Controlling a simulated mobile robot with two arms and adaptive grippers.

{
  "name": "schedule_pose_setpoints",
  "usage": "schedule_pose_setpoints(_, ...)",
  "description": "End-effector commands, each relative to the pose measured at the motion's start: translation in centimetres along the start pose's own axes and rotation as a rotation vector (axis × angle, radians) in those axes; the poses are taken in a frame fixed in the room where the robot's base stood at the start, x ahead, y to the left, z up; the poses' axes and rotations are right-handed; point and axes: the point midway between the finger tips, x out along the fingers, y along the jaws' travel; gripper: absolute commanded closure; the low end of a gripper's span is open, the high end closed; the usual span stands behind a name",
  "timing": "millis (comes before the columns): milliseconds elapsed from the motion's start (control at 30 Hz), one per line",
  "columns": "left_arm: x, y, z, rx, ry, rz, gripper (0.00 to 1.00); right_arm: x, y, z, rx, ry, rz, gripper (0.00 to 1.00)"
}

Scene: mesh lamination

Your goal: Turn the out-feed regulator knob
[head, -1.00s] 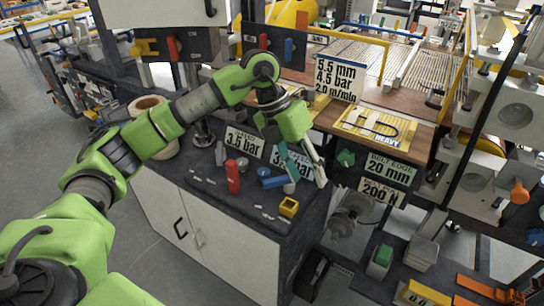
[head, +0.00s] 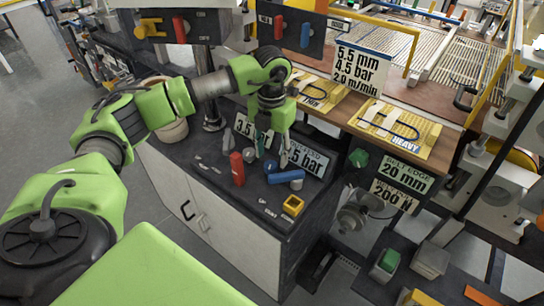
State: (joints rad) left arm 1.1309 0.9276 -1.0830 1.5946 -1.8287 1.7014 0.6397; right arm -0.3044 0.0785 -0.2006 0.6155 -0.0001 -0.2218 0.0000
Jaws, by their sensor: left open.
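My left gripper (head: 272,154) points down over the dark cabinet top (head: 225,203), in front of the pressure signs, with its fingers apart. A small blue knob-like part (head: 270,166) is just below its fingers; I cannot tell whether they touch. A grey knob-like part (head: 228,141) stands to the left, beside the left sign (head: 248,131). The right sign (head: 303,157) reads about 3.5 bar and is partly hidden by the gripper. I cannot tell which part is the out-feed regulator knob. My right gripper is not in view.
A red cylinder (head: 237,168) stands left of the gripper. A blue cylinder (head: 287,177) lies to its right, and a yellow block (head: 293,205) is near the front right edge. A panel with red and blue levers (head: 305,34) hangs behind. Mesh sheets lie on the table (head: 450,158).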

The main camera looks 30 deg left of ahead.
Motion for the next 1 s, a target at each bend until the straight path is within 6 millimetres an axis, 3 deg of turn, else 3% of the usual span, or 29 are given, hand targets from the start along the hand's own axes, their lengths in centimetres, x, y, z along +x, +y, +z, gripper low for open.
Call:
schedule_pose_setpoints(67,1.1,0.0,-0.1,-0.001,0.003,0.000,0.57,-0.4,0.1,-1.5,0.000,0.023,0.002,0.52)
schedule_pose_setpoints(167,2.0,0.0,0.0,-0.001,0.001,0.000,0.57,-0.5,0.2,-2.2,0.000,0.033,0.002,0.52)
schedule_pose_setpoints(533,2.7,0.0,0.0,0.001,-0.001,-0.001,0.57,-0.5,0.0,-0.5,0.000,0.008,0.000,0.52)
schedule_pose_setpoints(567,2.7,0.0,0.0,0.001,-0.001,-0.001,0.59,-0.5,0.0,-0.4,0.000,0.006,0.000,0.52)
schedule_pose_setpoints(700,2.7,0.0,0.0,0.001,-0.001,-0.001,0.95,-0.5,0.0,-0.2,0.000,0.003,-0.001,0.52)
schedule_pose_setpoints(1000,2.8,0.0,0.0,0.017,-0.001,-0.001,0.95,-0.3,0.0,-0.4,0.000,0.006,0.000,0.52)
